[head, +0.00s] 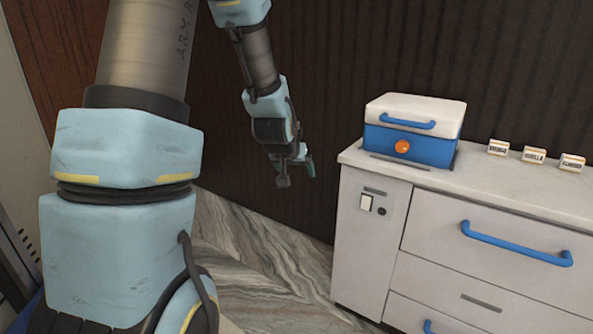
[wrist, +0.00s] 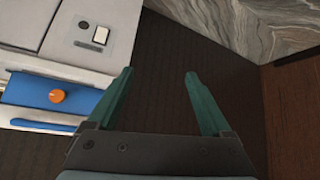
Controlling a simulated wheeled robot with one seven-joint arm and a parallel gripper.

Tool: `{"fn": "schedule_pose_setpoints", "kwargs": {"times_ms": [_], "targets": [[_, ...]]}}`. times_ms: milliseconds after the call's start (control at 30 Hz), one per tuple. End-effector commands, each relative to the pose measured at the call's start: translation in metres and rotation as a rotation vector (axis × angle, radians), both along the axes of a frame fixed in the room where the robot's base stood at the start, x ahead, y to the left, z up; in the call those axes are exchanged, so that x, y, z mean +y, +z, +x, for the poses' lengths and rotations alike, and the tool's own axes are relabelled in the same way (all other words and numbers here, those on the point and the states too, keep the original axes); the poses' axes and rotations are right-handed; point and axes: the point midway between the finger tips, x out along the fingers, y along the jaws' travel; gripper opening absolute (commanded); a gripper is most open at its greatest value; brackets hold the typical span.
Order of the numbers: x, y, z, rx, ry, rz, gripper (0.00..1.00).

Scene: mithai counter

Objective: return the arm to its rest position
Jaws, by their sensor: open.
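My gripper (head: 296,172) hangs at the end of my arm, left of the counter in the head view, pointing downward and apart from everything. In the wrist view its two green fingers (wrist: 160,85) are spread apart with nothing between them. My arm comes down from the top of the head view, with its elbow bent, in front of the dark panelled wall.
A white counter (head: 365,254) with blue-handled drawers stands at right. On it are a blue box with a white lid (head: 415,115) and an orange knob (head: 402,146), and three small labelled blocks (head: 534,155). Marbled floor (head: 262,262) lies clear left of the counter.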

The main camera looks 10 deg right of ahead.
Motion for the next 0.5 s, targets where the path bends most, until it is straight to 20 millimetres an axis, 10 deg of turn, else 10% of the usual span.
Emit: {"fn": "schedule_pose_setpoints", "kwargs": {"times_ms": [233,500], "targets": [[0.038,0.006,-0.021,0.084,0.045,0.044,0.84],[0.145,0.017,-0.128,0.412,0.192,0.157,0.84]]}}
